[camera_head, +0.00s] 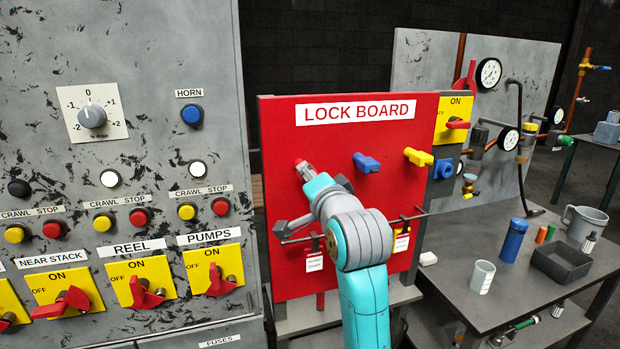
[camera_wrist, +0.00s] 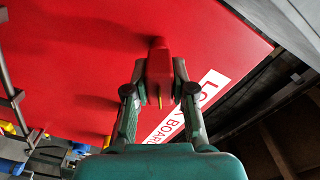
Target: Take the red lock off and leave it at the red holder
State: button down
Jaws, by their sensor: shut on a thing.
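The red lock (camera_wrist: 159,75) is between the fingers of my gripper (camera_wrist: 160,92) in the wrist view, close against the red face of the lock board (camera_wrist: 90,60). In the head view the red lock (camera_head: 301,163) shows as a small red end at the upper left of the lock board (camera_head: 290,130), left of the blue lock. My gripper (camera_head: 308,172) is shut on it there, with my arm covering the lower middle of the board. A red holder behind the lock is hidden or cannot be told apart from the red board.
A blue lock (camera_head: 367,162) and a yellow lock (camera_head: 418,157) sit on the board to the right. Tagged red locks (camera_head: 401,243) hang from a rail lower down. A grey switch panel (camera_head: 140,60) stands left; a cluttered table (camera_head: 455,275) stands right.

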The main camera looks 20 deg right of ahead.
jog(key=shift+w, duration=0.6)
jog(key=shift+c, duration=2.4)
grip_release()
jog(key=shift+s, duration=0.1)
jog(key=s, duration=0.6)
jog(key=shift+s, duration=0.4)
jog(key=shift+f, duration=0.1)
